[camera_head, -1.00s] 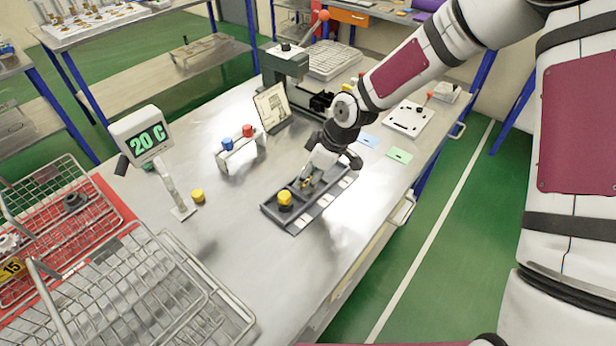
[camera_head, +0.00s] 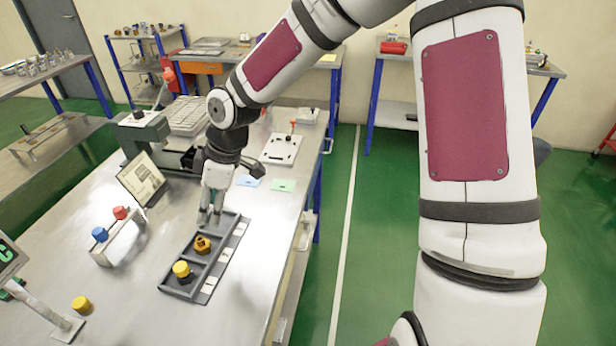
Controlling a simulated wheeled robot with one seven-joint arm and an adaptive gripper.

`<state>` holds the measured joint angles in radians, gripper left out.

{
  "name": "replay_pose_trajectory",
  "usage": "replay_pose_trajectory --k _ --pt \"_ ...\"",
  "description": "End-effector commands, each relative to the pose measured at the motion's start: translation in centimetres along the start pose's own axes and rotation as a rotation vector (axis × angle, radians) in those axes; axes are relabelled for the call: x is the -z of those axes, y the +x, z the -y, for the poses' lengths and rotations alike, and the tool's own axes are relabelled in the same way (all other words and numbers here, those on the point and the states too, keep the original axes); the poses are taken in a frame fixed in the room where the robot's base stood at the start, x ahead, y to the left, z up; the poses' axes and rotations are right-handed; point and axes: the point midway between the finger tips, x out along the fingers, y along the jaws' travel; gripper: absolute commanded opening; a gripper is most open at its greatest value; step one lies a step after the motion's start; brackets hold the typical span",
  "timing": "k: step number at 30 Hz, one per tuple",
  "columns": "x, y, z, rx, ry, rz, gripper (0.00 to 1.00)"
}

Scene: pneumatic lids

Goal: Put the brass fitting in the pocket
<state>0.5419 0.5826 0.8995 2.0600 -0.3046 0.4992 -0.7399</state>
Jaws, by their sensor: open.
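The brass fitting (camera_head: 202,244) stands in the middle pocket of a dark grey tray (camera_head: 178,292) on the metal bench. A yellow cap-like part (camera_head: 181,270) sits in the tray's near pocket. My gripper (camera_head: 209,220) points down just behind the brass fitting, over the far part of the tray. Its fingers are apart and nothing shows between them. The fingers partly cover the far pocket, so its inside is hard to see. White labels (camera_head: 225,255) lie along the tray's right side.
A rack with blue and red caps (camera_head: 118,238) stands left of the tray, with a propped card (camera_head: 142,178) behind it. A loose yellow cap (camera_head: 81,305) lies at the near left. Blue and green cards (camera_head: 283,185) lie at the back right. Bare bench surrounds the tray.

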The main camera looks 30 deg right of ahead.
Motion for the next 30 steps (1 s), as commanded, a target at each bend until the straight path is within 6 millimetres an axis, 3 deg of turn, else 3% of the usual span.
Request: replay_pose_trajectory --k 5,15,24,30 --pt "-2.6 -3.4 0.9 -0.082 0.09 0.133 0.42" --pt "-7.8 -14.6 4.6 -0.337 0.439 0.272 0.42" --pt "-11.1 -23.3 10.8 -0.507 0.798 0.143 0.42" --pt "-12.8 -26.4 15.1 -0.525 1.0 -0.011 0.42"
